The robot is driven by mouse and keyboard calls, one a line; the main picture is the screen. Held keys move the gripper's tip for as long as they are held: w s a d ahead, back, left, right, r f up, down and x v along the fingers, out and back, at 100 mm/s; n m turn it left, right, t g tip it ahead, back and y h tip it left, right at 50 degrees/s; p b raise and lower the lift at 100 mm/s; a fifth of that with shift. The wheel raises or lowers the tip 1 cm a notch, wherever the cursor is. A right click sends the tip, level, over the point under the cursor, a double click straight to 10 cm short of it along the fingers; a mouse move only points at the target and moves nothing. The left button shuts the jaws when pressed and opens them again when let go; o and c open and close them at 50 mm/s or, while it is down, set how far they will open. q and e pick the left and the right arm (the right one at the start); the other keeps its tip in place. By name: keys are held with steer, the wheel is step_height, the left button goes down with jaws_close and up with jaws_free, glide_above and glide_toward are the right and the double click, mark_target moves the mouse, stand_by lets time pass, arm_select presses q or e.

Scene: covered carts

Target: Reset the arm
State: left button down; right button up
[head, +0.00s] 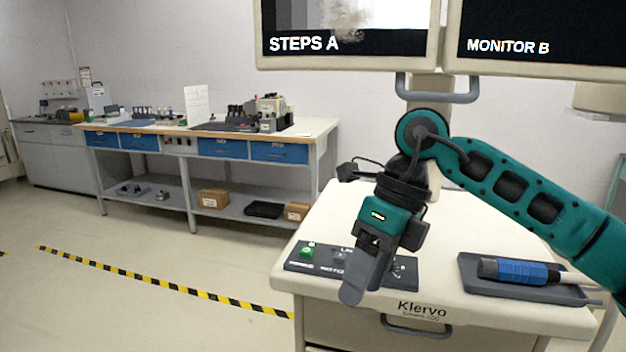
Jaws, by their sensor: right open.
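My right arm, teal with black joints, comes in from the right in the head view and bends down over the front of a cream cart (450,240). My right gripper (362,280) points down in front of a dark control panel (325,258) on the cart top and hides part of it. It is open, and I see nothing held in it. Whether the fingers touch the panel I cannot tell. My left gripper is not in view.
A blue-handled tool (520,270) lies in a dark tray (475,284) right of the gripper. Two monitors (345,50) stand above the cart. A workbench (215,130) with blue drawers is at the back left. Yellow-black tape (165,282) crosses the open floor.

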steer(key=s+a+m+g+y, duration=0.1)
steer(key=s+a+g+y, duration=0.15)
steer(key=a+y, duration=0.35)
steer(key=s+a+m+g+y, duration=0.1)
steer(key=s+a+g+y, duration=0.1)
steer(key=s+a+y, duration=0.3)
steer(key=w+d+f+m+t+y, duration=0.2)
steer(key=w+m+t+y, duration=0.1)
steer(key=m+t, duration=0.65)
steer(key=w+d+f+m+t+y, duration=0.2)
steer(key=w+m+t+y, duration=0.15)
steer(key=m+t, duration=0.65)
steer(key=d+f+m+t+h, duration=0.5)
steer(key=d+f+m+h, duration=0.4)
steer(key=f+m+h, duration=0.45)
steer(key=s+d+f+m+g+h, duration=0.3)
steer(key=s+f, duration=0.3)
steer(key=f, duration=0.2)
steer(key=s+d+f+m+g+h, duration=0.2)
steer(key=s+d+f+m+g, duration=0.2)
steer(key=f, duration=0.5)
steer(key=s+d+m, duration=0.2)
steer(key=s, duration=0.1)
steer(key=shift+s+h, duration=0.2)
steer(key=shift+h, duration=0.2)
